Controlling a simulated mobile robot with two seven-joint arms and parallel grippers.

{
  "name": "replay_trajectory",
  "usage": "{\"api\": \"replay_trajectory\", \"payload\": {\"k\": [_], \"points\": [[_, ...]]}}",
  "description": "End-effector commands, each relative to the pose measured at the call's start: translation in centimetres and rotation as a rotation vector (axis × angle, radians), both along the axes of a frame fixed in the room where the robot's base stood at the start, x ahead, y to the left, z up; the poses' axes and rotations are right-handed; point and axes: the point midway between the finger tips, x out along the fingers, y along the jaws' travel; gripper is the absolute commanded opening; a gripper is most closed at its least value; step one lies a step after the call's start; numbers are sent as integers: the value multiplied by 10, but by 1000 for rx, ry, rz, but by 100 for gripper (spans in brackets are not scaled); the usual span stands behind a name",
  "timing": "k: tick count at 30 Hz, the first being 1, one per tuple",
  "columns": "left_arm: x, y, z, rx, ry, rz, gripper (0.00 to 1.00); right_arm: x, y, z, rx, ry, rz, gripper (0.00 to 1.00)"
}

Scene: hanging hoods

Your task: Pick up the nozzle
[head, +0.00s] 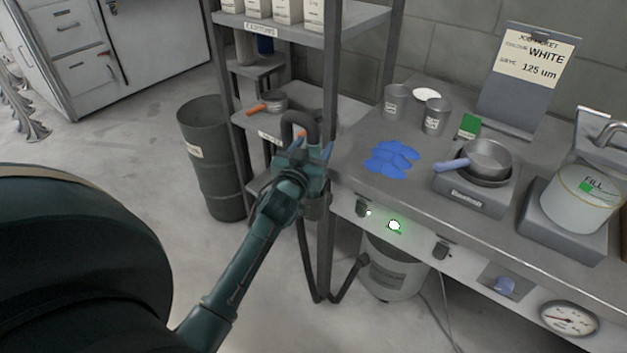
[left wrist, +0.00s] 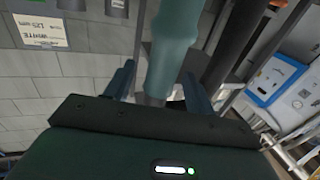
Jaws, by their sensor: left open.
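A dark hose (head: 299,117) arches beside the bench's left corner post, with a small orange part (head: 302,134) under its bend. I take this to be the hanging nozzle assembly; my gripper hides most of it. My left gripper (head: 303,148) is open in front of it, one finger on either side in the picture. In the left wrist view, a pale teal cylinder (left wrist: 172,45), probably the nozzle, stands in line with the gap between the open fingers (left wrist: 160,88). I cannot tell whether they touch it. My right gripper is not in view.

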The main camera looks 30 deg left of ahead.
Motion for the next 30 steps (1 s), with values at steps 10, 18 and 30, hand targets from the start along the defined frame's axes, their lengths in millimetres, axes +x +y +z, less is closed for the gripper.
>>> {"api": "replay_trajectory", "payload": {"k": [10, 18, 30], "points": [[8, 2, 0, 0, 0, -1, 53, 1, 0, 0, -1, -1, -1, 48], [8, 2, 0, 0, 0, -1, 31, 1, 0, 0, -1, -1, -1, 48], [8, 2, 1, 0, -2, -1, 2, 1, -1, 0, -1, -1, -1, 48]]}}
